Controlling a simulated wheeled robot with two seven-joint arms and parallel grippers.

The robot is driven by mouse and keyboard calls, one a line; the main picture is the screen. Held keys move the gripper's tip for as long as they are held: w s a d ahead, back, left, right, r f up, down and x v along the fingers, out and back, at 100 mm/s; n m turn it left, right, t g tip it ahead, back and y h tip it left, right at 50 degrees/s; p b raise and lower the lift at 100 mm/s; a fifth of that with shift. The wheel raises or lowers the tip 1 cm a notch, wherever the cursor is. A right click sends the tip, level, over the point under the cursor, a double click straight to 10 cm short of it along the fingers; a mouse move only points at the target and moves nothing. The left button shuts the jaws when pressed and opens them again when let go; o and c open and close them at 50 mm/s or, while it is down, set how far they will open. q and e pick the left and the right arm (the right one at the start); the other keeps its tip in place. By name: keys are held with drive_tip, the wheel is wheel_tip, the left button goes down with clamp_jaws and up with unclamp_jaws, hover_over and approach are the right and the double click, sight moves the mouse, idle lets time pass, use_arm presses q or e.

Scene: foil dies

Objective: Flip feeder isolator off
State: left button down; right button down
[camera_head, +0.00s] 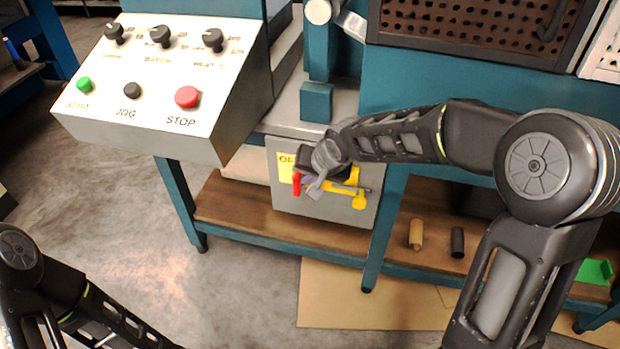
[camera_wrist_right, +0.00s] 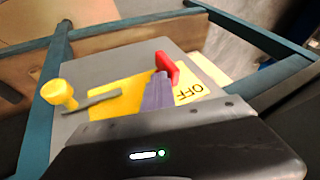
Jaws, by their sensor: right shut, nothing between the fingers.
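The feeder isolator is a grey box (camera_head: 335,212) under the machine, with a yellow plate (camera_head: 285,168) on its front. Its red handle (camera_head: 296,183) shows at the plate's left side, just below the OFF lettering. In the right wrist view the red handle (camera_wrist_right: 167,68) stands close beside the OFF label (camera_wrist_right: 188,93). My right gripper (camera_head: 315,189) is shut and empty in front of the plate, right of the red handle. Its fingertips (camera_wrist_right: 158,90) are very close to the handle; I cannot tell whether they touch. The gripper hides part of the plate. My left gripper is out of view.
A yellow knob (camera_head: 359,201) with a grey rod sits at the isolator's right. The control panel (camera_head: 140,120) overhangs at upper left. A teal frame leg (camera_head: 385,225) stands to the right. A wooden peg (camera_head: 416,233) and a black peg (camera_head: 457,242) stand on the lower shelf.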

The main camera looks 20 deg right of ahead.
sight(295, 174)
drive_tip(key=shift+w+a+r+h, duration=0.1)
drive_tip(key=shift+a+h, duration=0.1)
drive_tip(key=shift+h, duration=0.1)
drive_tip(key=g+h, duration=0.1)
drive_tip(key=w+a+r+n+g+h+p, duration=0.1)
drive_tip(key=h, duration=0.1)
drive_tip(key=shift+a+g, duration=0.3)
drive_tip(key=shift+w+a+g+h+p, duration=0.2)
drive_tip(key=shift+a+g+h+p, duration=0.2)
drive_tip(key=shift+h+p, duration=0.35)
drive_tip(key=shift+w+a+f, duration=0.15)
drive_tip(key=shift+w+a, duration=0.05)
drive_tip(key=shift+w+a+f, duration=0.15)
drive_tip(key=shift+w+a, duration=0.15)
drive_tip(key=shift+a, duration=0.2)
